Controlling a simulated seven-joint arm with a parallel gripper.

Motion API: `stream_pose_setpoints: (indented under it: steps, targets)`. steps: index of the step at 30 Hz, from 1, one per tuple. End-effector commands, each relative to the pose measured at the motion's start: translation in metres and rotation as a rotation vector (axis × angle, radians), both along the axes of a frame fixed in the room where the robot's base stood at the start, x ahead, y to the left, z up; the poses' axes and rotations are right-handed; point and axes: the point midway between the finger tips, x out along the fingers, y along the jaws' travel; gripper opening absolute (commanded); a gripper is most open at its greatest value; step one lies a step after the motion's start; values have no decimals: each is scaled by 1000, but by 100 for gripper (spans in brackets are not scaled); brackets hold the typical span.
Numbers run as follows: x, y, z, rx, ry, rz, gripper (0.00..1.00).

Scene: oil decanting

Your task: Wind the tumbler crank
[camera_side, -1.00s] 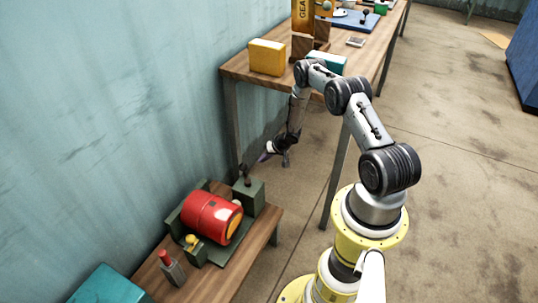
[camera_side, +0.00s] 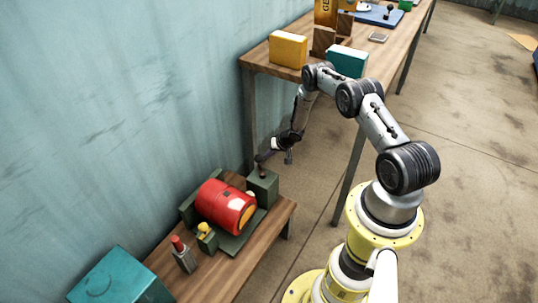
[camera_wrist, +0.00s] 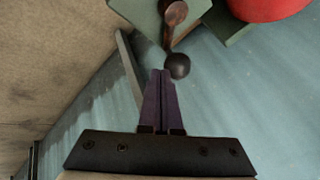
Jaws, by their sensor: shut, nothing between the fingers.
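The tumbler is a red drum (camera_side: 225,207) lying on its side in a dark green frame on the low wooden bench. Its crank has a brown arm with a dark round knob (camera_wrist: 177,66), beside the green box (camera_side: 262,185) at the drum's right. The crank arm shows at the top of the wrist view (camera_wrist: 174,14). My gripper (camera_wrist: 161,72) is shut and empty, its purple fingers together. Its tips are right beside the knob; I cannot tell whether they touch it. In the side view my gripper (camera_side: 268,154) partly overlaps the crank.
A taller table (camera_side: 385,50) behind holds a yellow box (camera_side: 288,49) and a teal box (camera_side: 347,61). The blue wall is close to the left.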

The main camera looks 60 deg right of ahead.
Motion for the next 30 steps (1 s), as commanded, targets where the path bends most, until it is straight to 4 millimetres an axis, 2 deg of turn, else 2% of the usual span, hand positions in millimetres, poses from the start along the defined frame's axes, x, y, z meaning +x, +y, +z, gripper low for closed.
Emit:
stream_pose_setpoints:
  steps: [17,30]
  targets:
    - [8,1,0,-1,-1,2,0]
    - [27,9,0,-1,-3,3,0]
